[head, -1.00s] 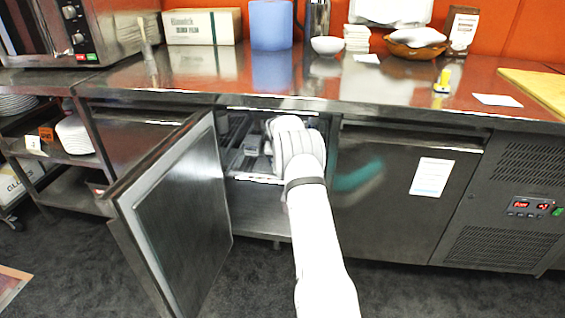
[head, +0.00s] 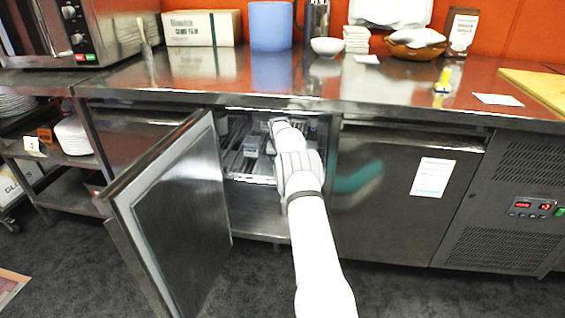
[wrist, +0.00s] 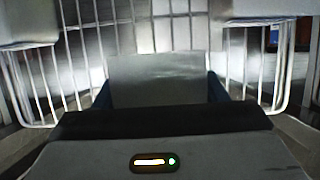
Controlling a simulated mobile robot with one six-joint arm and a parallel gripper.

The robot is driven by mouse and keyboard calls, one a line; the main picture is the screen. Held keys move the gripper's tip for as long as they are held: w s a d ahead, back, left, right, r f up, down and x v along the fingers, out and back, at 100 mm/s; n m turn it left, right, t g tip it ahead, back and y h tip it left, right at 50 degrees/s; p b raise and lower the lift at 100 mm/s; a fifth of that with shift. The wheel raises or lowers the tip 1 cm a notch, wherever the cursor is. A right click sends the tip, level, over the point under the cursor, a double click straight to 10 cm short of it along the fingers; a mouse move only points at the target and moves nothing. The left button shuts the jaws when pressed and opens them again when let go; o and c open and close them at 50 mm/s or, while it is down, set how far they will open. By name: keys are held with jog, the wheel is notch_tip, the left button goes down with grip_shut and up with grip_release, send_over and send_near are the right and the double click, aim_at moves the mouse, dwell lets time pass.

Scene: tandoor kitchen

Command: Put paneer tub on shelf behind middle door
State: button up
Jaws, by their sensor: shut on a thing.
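The middle door (head: 180,220) of the steel counter stands open, swung to the left. My arm reaches through its opening, and my gripper is at the level of the wire shelf (head: 252,179) inside. In the wrist view my gripper (wrist: 159,92) is shut on a pale grey tub, the paneer tub (wrist: 157,76), with a dark finger on either side. The bars of the wire shelf (wrist: 72,80) show around and beyond the tub. I cannot tell whether the tub touches the shelf. In the head view my own arm hides the tub.
A grey container (head: 251,146) sits on the shelf left of my arm. Pale blocks show at the upper left (wrist: 28,25) and upper right of the wrist view. The closed right door (head: 390,195) bounds the opening. The countertop (head: 225,85) overhangs it.

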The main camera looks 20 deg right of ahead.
jog(key=o, duration=1.2)
jog(key=shift+c, duration=0.2)
